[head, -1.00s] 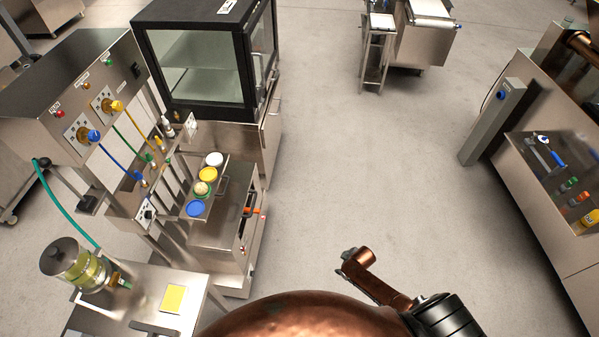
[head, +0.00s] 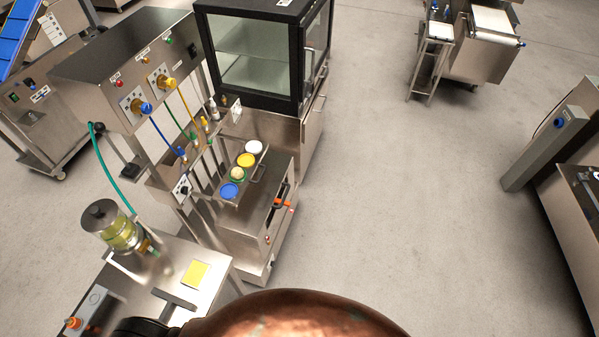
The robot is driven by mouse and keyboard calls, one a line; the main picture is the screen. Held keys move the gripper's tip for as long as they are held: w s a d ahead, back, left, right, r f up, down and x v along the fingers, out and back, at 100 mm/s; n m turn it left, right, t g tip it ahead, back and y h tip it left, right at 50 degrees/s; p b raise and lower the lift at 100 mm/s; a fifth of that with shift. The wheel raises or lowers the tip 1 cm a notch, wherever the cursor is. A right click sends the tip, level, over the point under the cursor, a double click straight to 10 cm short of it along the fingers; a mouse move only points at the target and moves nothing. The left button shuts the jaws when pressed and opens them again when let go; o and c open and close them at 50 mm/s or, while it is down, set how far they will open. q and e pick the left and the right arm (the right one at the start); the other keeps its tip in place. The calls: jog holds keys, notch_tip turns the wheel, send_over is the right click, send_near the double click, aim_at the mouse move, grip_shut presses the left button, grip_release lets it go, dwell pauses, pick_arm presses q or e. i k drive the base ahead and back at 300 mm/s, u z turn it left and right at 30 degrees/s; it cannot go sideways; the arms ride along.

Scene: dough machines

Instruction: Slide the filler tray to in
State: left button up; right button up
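The filler machine (head: 122,60) stands at the left, with blue, green and yellow hoses running down from its front. Its tray (head: 228,197) projects from the machine below the hose ends and has a grey handle on its right side. Neither of my grippers is in view.
A steel table (head: 222,270) with a yellow pad (head: 195,274) and a jar of yellow liquid (head: 122,232) is at the lower left. A glass-fronted cabinet (head: 262,55) stands behind the filler. Open floor (head: 400,190) lies to the right, before a steel counter (head: 570,215).

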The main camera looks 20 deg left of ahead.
aim_at(230, 191)
jog(key=z, duration=0.1)
jog(key=i, duration=0.55)
jog(key=u, duration=2.25)
